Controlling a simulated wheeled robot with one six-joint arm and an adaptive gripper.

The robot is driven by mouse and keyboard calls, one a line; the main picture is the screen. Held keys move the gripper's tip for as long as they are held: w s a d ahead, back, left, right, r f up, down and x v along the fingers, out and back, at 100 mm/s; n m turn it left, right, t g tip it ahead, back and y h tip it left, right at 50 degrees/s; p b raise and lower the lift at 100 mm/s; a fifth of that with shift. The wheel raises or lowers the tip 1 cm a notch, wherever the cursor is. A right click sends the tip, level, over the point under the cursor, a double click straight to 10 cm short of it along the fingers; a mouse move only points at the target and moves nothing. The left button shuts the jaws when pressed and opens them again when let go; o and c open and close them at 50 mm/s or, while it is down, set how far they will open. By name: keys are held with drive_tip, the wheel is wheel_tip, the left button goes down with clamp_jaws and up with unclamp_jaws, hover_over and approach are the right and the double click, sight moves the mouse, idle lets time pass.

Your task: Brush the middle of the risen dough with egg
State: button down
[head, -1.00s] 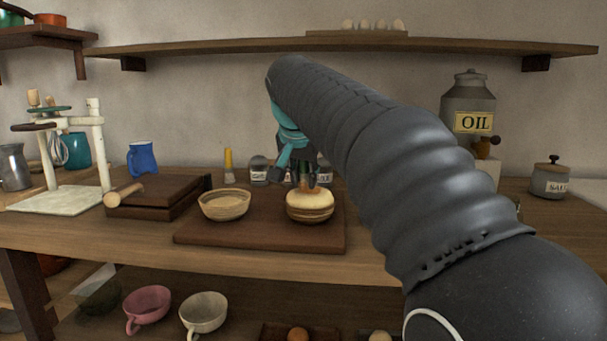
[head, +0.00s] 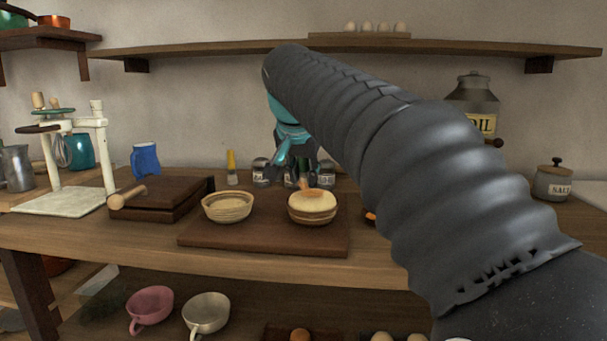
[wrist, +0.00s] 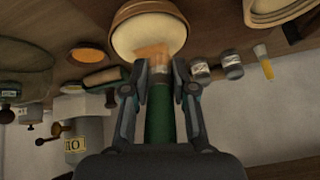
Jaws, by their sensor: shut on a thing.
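The risen dough (head: 313,202) is a pale round mound in a basket on the dark board, right of centre. It also shows at the top of the wrist view (wrist: 135,38). My gripper (wrist: 159,76) is shut on a brush with a green handle (wrist: 160,115) and orange-tan bristles (wrist: 152,53). In the head view the gripper (head: 297,165) is above and behind the dough, and the bristles (head: 304,184) overlap the dough's top. The wrist view shows the bristles over the dough's near part; I cannot tell whether they touch. An orange-filled dish (wrist: 88,61) lies beside the basket.
An empty-looking basket (head: 227,208) stands left on the dark board (head: 260,238). Small labelled jars (head: 326,173) and a yellow-handled brush (head: 231,165) stand behind. A dark wooden box (head: 165,198) is farther left. My arm hides much of the right side, including part of the oil jar (head: 472,95).

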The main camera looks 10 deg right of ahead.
drive_tip(key=shift+r, duration=2.05)
drive_tip(key=shift+r, duration=1.5)
